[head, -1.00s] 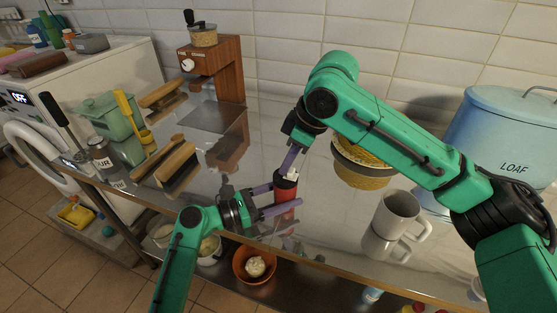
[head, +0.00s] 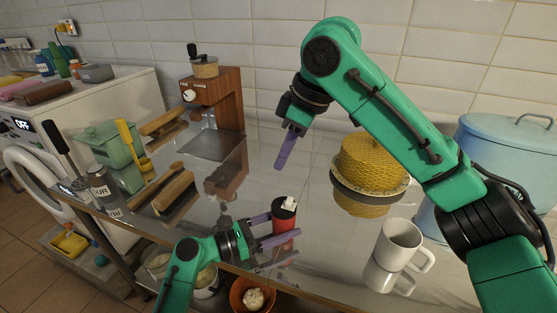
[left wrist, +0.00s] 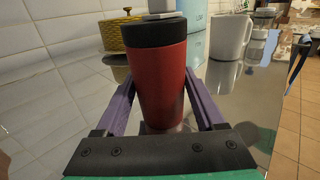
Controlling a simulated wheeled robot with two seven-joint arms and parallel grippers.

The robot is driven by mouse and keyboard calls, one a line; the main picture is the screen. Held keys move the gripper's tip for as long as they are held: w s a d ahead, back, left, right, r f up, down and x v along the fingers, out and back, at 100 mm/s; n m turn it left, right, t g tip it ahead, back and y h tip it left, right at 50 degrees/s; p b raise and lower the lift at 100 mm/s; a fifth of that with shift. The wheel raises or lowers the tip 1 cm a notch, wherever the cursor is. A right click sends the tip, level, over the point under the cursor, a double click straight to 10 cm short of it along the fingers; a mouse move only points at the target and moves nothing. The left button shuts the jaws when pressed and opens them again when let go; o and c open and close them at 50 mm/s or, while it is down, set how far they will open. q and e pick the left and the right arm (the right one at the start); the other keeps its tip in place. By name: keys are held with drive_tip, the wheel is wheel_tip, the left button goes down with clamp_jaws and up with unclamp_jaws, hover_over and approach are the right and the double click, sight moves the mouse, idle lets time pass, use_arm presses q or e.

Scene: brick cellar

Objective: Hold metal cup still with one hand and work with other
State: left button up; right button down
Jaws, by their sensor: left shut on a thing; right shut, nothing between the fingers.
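The metal cup (head: 283,217) is a red tumbler with a black lid and a small pale tab on top. It stands upright on the shiny counter (head: 310,225). My left gripper (head: 284,228) is shut on it from the left, one purple finger on each side. In the left wrist view the red cup (left wrist: 160,88) sits between both fingers, its black lid (left wrist: 153,33) above them. My right gripper (head: 282,165) is shut and empty, pointing down in the air above and behind the cup, clear of the lid.
A white mug (head: 398,245) and a yellow woven basket (head: 370,160) stand to the right, with a blue bread bin (head: 500,150) beyond. Counter around the cup is clear.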

use_arm(q)
drive_tip(key=o, duration=1.5)
drive_tip(key=v, duration=1.2)
drive_tip(key=shift+f, duration=0.1)
